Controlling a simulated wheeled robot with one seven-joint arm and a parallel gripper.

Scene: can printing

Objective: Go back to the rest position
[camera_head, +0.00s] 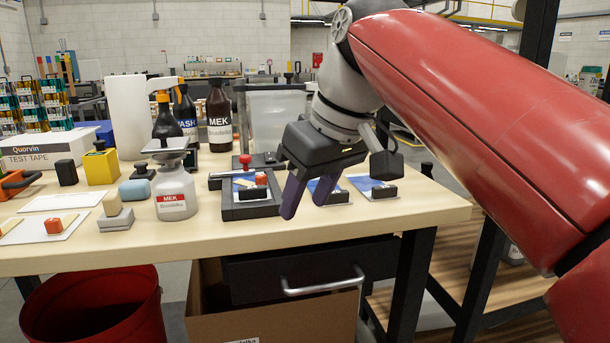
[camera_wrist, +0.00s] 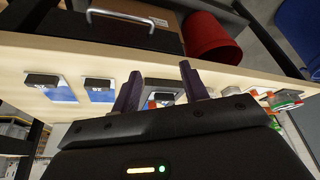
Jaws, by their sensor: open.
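My gripper (camera_head: 308,200) hangs in front of the right part of the wooden table (camera_head: 270,235), its two dark purple fingers pointing down. It is open, with nothing between the fingers. In the wrist view the gripper (camera_wrist: 160,85) shows two separated fingers, with the table's front edge beyond them. My fingers overlap the area beside a dark tray (camera_head: 250,211) that holds a small block with a red top. I cannot tell the exact gap between fingers and table.
A white MEK bottle (camera_head: 175,195), a yellow box (camera_head: 101,167) and several small blocks stand left on the table. Blue-printed cards with black blocks (camera_head: 384,191) lie at right. Below are a red bin (camera_head: 92,310), a cardboard box (camera_head: 270,318) and a drawer (camera_head: 310,268).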

